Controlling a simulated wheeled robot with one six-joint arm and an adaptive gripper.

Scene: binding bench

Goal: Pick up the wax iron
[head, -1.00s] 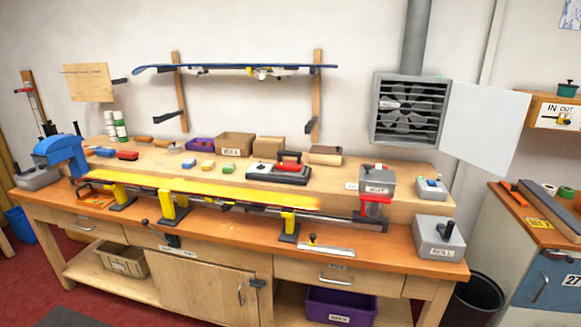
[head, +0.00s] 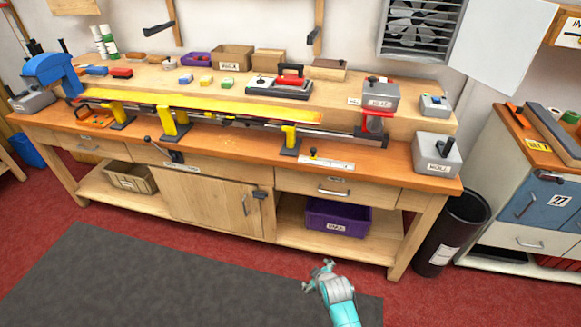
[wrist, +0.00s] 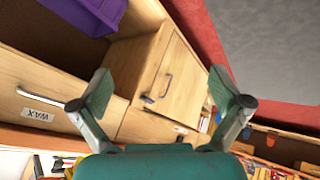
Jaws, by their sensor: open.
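The wax iron appears to be the red-handled iron (head: 291,76) on a grey base, on the raised back shelf of the bench in the head view. My gripper (head: 317,276) is open and empty, low in front of the bench, well below and apart from the iron. In the wrist view my gripper (wrist: 166,90) shows its two fingers spread with nothing between them, facing the drawers and cupboard door. The iron cannot be made out in the wrist view.
A yellow ski (head: 210,102) lies along holders on the bench (head: 235,141), in front of the iron. A brown block (head: 327,70) and small boxes stand near the iron. A purple bin (head: 337,217) sits on the lower shelf. The floor mat (head: 180,280) is clear.

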